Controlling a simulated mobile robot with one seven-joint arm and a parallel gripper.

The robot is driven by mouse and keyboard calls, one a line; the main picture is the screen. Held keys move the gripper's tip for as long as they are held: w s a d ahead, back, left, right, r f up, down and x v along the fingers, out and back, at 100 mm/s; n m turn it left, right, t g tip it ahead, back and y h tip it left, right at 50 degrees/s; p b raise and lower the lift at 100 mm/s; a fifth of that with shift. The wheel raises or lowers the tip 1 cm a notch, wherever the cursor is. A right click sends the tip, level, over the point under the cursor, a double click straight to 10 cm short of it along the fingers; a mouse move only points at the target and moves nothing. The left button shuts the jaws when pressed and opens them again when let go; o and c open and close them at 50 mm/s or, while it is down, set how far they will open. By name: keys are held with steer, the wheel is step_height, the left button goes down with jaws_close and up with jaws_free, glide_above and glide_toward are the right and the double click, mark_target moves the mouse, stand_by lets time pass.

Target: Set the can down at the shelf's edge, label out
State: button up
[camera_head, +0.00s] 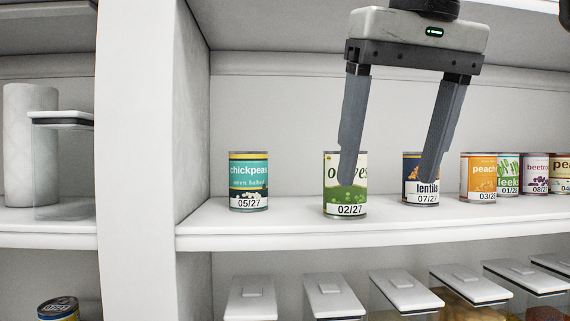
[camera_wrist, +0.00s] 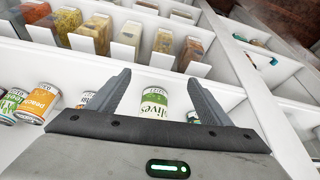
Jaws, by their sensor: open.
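The olives can (camera_head: 340,201), white and green with a 02/27 date strip, stands upright near the shelf's (camera_head: 400,232) front edge, its label facing out. My gripper (camera_head: 388,183) is open and reaches down from above. In the head view its left finger crosses the front of the olives can and its right finger crosses the lentils can (camera_head: 411,192).
A chickpeas can (camera_head: 248,182) stands to the left. Peach (camera_head: 478,180), leeks (camera_head: 508,175) and other cans stand to the right. A white upright panel (camera_head: 137,150) bounds the shelf at left. Lidded containers (camera_head: 335,297) fill the shelf below.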

steer(key=shift+s, duration=0.2)
steer(key=shift+f, duration=0.1)
step_height(320, 180, down, 37)
steer(key=s+a+m+t, duration=0.1)
steer(key=s, duration=0.1)
